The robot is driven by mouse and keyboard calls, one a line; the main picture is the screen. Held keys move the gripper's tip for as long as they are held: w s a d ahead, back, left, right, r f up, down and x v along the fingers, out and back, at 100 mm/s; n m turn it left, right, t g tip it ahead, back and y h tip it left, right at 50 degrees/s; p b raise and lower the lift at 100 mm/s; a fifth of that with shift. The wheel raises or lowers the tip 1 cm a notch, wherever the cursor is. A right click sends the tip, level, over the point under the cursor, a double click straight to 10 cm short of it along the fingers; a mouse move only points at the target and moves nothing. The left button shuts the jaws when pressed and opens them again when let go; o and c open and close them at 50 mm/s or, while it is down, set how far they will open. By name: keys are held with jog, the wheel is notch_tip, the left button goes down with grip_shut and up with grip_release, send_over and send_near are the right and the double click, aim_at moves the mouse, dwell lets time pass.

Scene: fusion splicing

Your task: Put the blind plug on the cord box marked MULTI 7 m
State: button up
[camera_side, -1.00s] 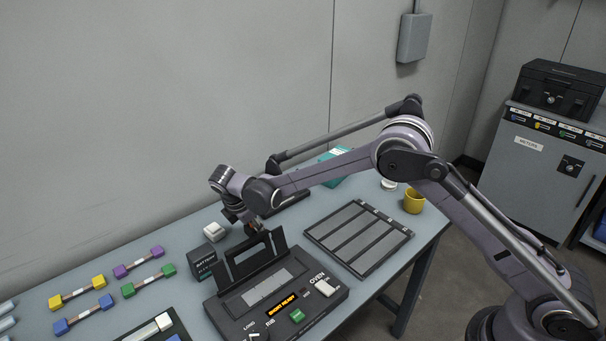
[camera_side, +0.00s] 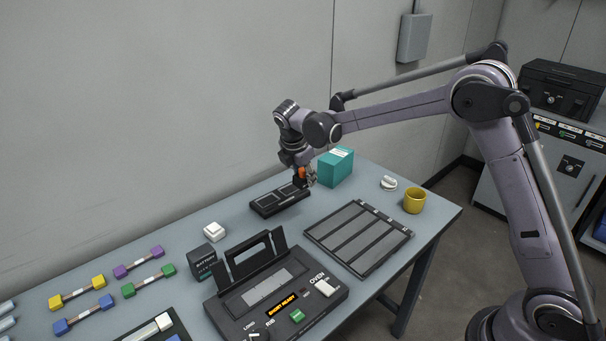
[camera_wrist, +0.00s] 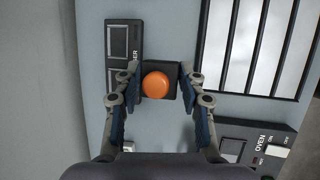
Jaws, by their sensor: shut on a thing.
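My gripper (camera_side: 306,182) is at the back of the table, at the right end of a black two-panel device (camera_side: 278,200). In the wrist view my gripper (camera_wrist: 159,78) has its fingers on either side of a dark block with a round orange top (camera_wrist: 157,85); orange also shows at the fingers in the side view (camera_side: 302,173). I cannot tell whether this piece touches the device or table. No blind plug can be identified by name, and no MULTI 7 m marking is readable. A teal box (camera_side: 335,167) with a pale label stands just right of my gripper.
A black splicer-like unit with an oven (camera_side: 275,290) stands in front, a slotted black tray (camera_side: 359,237) to its right. A yellow cup (camera_side: 414,200) and a white round item (camera_side: 388,183) are near the right edge. A white block (camera_side: 214,231) sits left.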

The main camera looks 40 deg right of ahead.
jog(key=d+r, duration=0.3)
jog(key=d, duration=0.7)
jog(key=d+r, duration=0.3)
jog(key=d, duration=0.6)
jog(key=d+r, duration=0.3)
jog(key=d, duration=0.7)
send_near(339, 152)
jog(key=shift+w+d+f+g, duration=0.15)
jog(key=shift+w+d, duration=0.1)
jog(key=shift+d, duration=0.25)
jog(key=shift+w+d+f+g, duration=0.15)
jog(key=shift+w+d, duration=0.15)
jog(key=shift+d, duration=0.15)
jog(key=shift+f, duration=2.05)
jog(key=shift+f, duration=0.1)
jog(key=o, duration=1.3)
